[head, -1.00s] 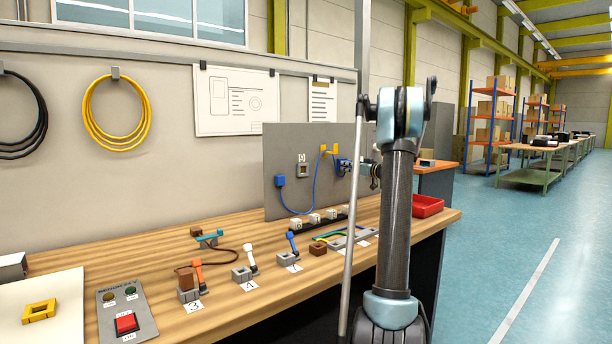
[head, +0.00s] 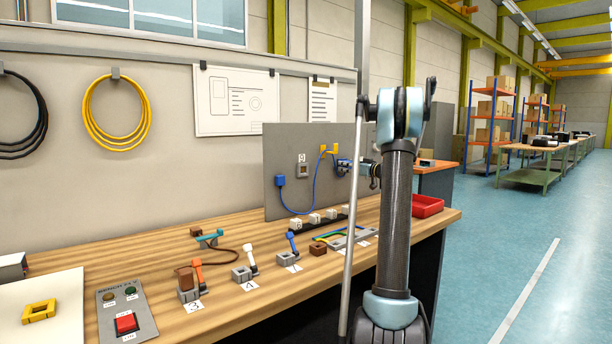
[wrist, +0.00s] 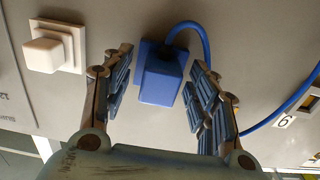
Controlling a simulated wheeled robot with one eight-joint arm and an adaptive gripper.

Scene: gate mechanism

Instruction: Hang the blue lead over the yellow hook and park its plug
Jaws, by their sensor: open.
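The blue plug (wrist: 160,80) sits against a blue base on the grey panel, between my gripper's two fingers in the wrist view. My gripper (wrist: 161,64) is open, with a gap on each side of the plug. In the head view my gripper (head: 347,165) is at the panel's right part, and its fingers partly hide the plug. The blue lead (head: 315,189) runs from a blue block (head: 280,181) at the panel's left, dips, then rises to the yellow hook (head: 323,149) and appears to pass over it. The lead also shows in the wrist view (wrist: 270,118).
A white square block (wrist: 46,52) stands on the panel beside the left finger. The grey panel (head: 283,145) stands on the wooden bench (head: 130,255). Several small levers and blocks are in front, and a red tray (head: 427,206) is at the right.

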